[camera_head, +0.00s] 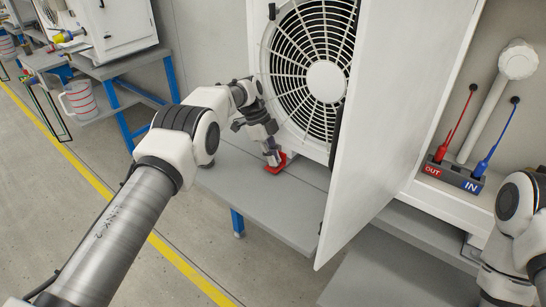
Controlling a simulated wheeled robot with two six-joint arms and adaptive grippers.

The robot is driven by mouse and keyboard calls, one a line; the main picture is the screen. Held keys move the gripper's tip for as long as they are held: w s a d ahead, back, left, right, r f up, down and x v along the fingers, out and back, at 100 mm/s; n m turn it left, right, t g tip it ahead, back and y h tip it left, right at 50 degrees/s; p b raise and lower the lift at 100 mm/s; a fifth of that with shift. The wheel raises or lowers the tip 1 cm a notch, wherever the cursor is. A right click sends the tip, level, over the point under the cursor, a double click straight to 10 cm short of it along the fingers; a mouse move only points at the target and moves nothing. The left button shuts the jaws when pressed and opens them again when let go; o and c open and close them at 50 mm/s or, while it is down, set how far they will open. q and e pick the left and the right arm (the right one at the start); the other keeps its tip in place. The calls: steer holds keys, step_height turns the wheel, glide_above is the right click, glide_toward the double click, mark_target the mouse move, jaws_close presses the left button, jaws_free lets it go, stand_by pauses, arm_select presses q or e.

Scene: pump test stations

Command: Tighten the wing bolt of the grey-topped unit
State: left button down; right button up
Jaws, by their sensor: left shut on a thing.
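My left gripper (272,154) points down at the lower left corner of a white fan unit (258,40), on the grey bench. It is shut on a small red piece (274,169) at bench level. The fingers hide much of this piece, and I cannot make out the shape of a wing bolt there. The top of the fan unit is out of the frame, so its colour does not show. My right arm is at the right edge, and its gripper is out of view.
A white door panel (378,130) stands open right of the fan. A dark holder (433,171) marked OUT and IN carries a red and a blue probe. The grey bench (262,205) is clear in front. A measuring jug (80,100) stands on a shelf at left.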

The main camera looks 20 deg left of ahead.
arm_select(q)
steer(key=c, duration=1.3)
jaws_free()
steer(key=v, duration=0.7)
steer(key=shift+a+r, duration=0.15)
